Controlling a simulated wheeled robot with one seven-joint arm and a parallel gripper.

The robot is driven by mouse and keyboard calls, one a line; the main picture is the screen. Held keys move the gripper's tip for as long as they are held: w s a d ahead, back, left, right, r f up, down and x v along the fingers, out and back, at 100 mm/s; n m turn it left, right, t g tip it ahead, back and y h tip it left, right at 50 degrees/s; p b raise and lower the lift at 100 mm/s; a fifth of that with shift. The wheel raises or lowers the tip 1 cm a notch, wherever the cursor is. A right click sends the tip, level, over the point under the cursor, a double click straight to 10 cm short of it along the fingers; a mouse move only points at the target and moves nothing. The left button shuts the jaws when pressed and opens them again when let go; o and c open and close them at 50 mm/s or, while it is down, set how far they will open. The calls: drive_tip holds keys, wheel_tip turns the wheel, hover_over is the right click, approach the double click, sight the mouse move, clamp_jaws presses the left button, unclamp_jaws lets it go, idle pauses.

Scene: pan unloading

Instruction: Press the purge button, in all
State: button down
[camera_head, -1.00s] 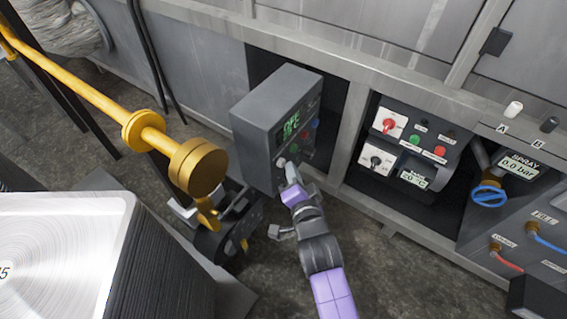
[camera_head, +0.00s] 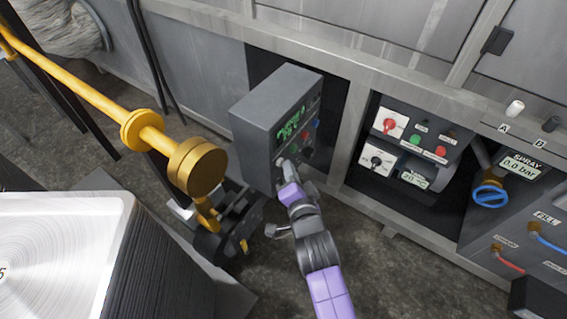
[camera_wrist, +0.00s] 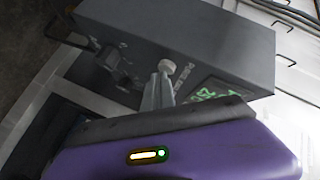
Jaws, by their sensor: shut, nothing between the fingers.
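The grey control box (camera_head: 262,113) stands in an opening of the machine. Its front carries a green-lit display (camera_head: 293,125) and several coloured buttons. A pale round button (camera_head: 280,162) is low on its front; it also shows in the wrist view (camera_wrist: 167,66). I cannot read a purge label for certain. My gripper (camera_head: 288,169) is shut and empty, its tips right at this pale button. In the wrist view the fingers (camera_wrist: 158,92) end just at the button; I cannot tell whether they touch or press it.
A yellow pipe with round end (camera_head: 198,167) stands left of my arm. A metal stack (camera_head: 60,250) fills the lower left.

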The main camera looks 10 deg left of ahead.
drive_tip(key=shift+s+d+p, duration=0.35)
drive_tip(key=shift+d+p, duration=0.4)
drive_tip(key=shift+d, duration=0.1)
drive_tip(key=shift+d, duration=0.1)
drive_tip(key=d, duration=0.1)
drive_tip(key=s+d+p, duration=0.1)
drive_tip(key=d, duration=0.2)
drive_tip(key=shift+s+d, duration=0.3)
drive_tip(key=shift+s, duration=0.05)
idle(0.7)
